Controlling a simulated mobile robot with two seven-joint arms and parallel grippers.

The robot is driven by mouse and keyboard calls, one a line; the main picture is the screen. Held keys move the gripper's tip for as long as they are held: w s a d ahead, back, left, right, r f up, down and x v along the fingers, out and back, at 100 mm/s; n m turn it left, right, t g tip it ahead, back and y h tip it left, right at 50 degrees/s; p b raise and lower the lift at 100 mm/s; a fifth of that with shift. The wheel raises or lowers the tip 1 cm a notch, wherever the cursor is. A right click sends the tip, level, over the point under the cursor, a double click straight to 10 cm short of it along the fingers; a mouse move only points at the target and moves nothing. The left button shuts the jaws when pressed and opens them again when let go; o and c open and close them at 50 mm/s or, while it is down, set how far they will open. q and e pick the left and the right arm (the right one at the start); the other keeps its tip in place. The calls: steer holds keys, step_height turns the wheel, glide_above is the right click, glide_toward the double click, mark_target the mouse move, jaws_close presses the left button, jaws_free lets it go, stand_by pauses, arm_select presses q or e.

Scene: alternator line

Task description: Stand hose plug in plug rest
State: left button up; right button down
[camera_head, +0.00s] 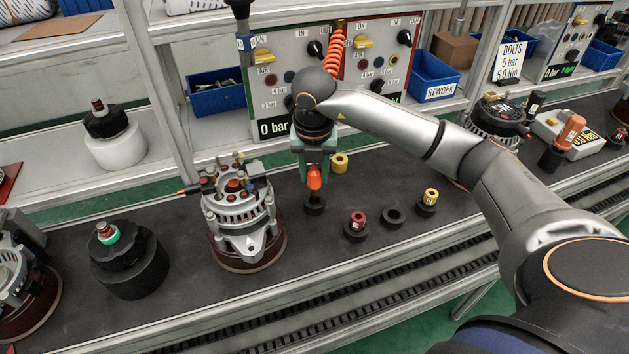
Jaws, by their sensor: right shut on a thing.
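My right gripper (314,168) points down over the belt and is shut on the orange hose plug (314,181). The plug is upright, and its lower end is at a black ring-shaped rest (314,208) on the dark belt. I cannot tell whether the plug is seated in this rest or just above it. The gripper's fingers hide the plug's upper part. An empty black ring (392,217) lies further right. My left gripper is not in view.
An alternator (240,215) stands close on the left. Right of the gripper are a red plug (357,219) and a yellow one (430,195), each in a black ring. A yellow ring (340,163) lies behind. A coiled orange hose (335,52) hangs by the panel.

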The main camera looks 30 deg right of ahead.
mark_target(315, 183)
step_height(315, 183, down, 3)
steer(key=shift+s+r, duration=0.1)
steer(key=shift+r, duration=0.1)
steer(key=shift+f, duration=0.1)
steer(key=shift+f, duration=0.15)
steer(key=c, duration=1)
jaws_free()
steer(key=o, duration=0.5)
steer(key=shift+c, duration=0.2)
